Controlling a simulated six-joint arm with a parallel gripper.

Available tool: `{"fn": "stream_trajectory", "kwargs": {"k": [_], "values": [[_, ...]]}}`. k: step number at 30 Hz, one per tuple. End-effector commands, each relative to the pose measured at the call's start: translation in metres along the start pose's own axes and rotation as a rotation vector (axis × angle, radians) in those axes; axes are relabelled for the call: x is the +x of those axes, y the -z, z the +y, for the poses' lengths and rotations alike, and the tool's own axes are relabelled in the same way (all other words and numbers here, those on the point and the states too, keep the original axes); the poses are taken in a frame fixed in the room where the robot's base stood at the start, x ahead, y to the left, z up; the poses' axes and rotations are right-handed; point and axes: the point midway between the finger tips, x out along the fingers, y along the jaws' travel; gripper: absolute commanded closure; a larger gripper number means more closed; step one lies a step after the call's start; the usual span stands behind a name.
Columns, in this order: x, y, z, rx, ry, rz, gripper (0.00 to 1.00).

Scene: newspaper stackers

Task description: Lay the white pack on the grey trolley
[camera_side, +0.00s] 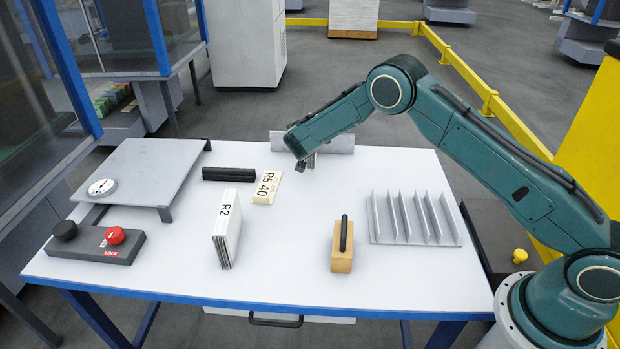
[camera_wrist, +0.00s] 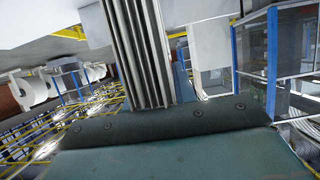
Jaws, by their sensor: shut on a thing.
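A white pack (camera_side: 223,235) with a black R2 mark and a layered edge stands upright at the left middle of the table in the side view. A grey platform (camera_side: 147,165) on short legs is at the left; I cannot tell whether it is the trolley. My gripper (camera_side: 309,161) points down at the back middle, right of the pack and apart from it. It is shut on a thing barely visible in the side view. In the wrist view a pale, layered block (camera_wrist: 140,50) stands directly before the gripper; its link to the side view is unclear. The fingertips are hidden there.
A pale upright panel (camera_side: 335,142) is behind my gripper. A black bar (camera_side: 228,174) and cream cards (camera_side: 267,187) lie left. A wooden block (camera_side: 342,262) with a black handle and a finned rack (camera_side: 414,219) stand right. A button box (camera_side: 108,243) is front left. The front middle is clear.

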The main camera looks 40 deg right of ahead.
Motion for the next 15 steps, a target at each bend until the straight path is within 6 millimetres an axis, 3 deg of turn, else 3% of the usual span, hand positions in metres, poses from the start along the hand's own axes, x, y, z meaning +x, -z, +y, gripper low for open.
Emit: {"fn": "stream_trajectory", "kwargs": {"k": [4,15], "values": [[0.002,-0.004,0.0,0.0,0.0,0.002,1.0],[0.016,-0.037,0.0,0.001,0.0,0.003,1.0]]}}
